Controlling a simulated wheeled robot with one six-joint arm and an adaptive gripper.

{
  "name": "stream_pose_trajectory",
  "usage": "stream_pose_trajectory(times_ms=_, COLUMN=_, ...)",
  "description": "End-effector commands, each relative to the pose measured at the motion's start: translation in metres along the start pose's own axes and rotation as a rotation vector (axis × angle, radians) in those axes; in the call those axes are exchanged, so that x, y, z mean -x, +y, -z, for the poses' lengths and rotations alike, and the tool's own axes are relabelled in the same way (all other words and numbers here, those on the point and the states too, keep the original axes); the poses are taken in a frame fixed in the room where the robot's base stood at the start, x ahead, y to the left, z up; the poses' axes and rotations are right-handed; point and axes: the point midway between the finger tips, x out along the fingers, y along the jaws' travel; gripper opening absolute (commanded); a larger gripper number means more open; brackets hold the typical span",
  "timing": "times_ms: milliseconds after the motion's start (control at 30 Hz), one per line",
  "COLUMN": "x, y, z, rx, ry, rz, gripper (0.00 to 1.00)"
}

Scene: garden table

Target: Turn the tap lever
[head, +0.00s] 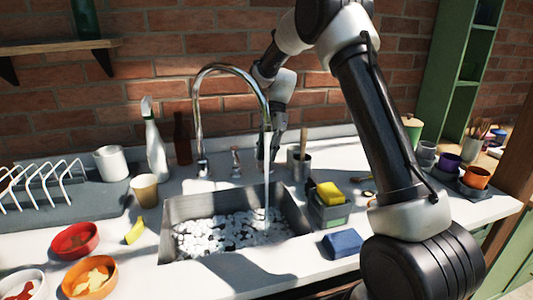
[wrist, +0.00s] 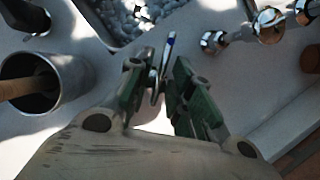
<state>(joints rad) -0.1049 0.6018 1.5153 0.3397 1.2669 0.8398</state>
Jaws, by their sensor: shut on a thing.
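The chrome tap has a tall arched spout (head: 198,110) at the back of the sink. Water (head: 267,180) runs from it into the sink. My gripper (head: 264,152) is low behind the sink, right of the spout base. In the wrist view its green-padded fingers (wrist: 158,88) are closed around a slim chrome lever (wrist: 169,50) with a blue mark near its upper end. The lever's lower part is partly hidden between the fingers. In the head view my gripper and the stream largely hide the lever. A second chrome fitting (head: 235,162) stands between the spout base and my gripper.
The sink (head: 175,207) holds white pebbles. A metal cup (wrist: 60,75) with a wooden handle in it stands close beside my gripper. A green caddy (head: 328,212) with a yellow sponge is right of the sink. A spray bottle (head: 155,155) stands left, near the brick wall.

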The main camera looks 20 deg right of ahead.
Motion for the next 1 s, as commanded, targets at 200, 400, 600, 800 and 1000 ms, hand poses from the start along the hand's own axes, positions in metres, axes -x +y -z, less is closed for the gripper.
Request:
stream_pose_trajectory(times_ms=200, x=-0.0017, y=0.0004, z=-0.0002, rx=0.037, ry=-0.002, rz=-0.016, gripper=0.0)
stream_pose_trajectory(times_ms=400, x=-0.0019, y=0.0006, z=-0.0002, rx=0.042, ry=-0.003, rz=-0.019, gripper=0.0)
stream_pose_trajectory(times_ms=600, x=-0.0021, y=0.0007, z=-0.0002, rx=0.041, ry=-0.003, rz=-0.019, gripper=0.0)
stream_pose_trajectory(times_ms=800, x=-0.0014, y=0.0006, z=-0.0002, rx=0.041, ry=-0.002, rz=-0.019, gripper=0.29)
stream_pose_trajectory(times_ms=1000, x=0.0012, y=0.0004, z=0.0, rx=0.041, ry=-0.001, rz=-0.017, gripper=0.29)
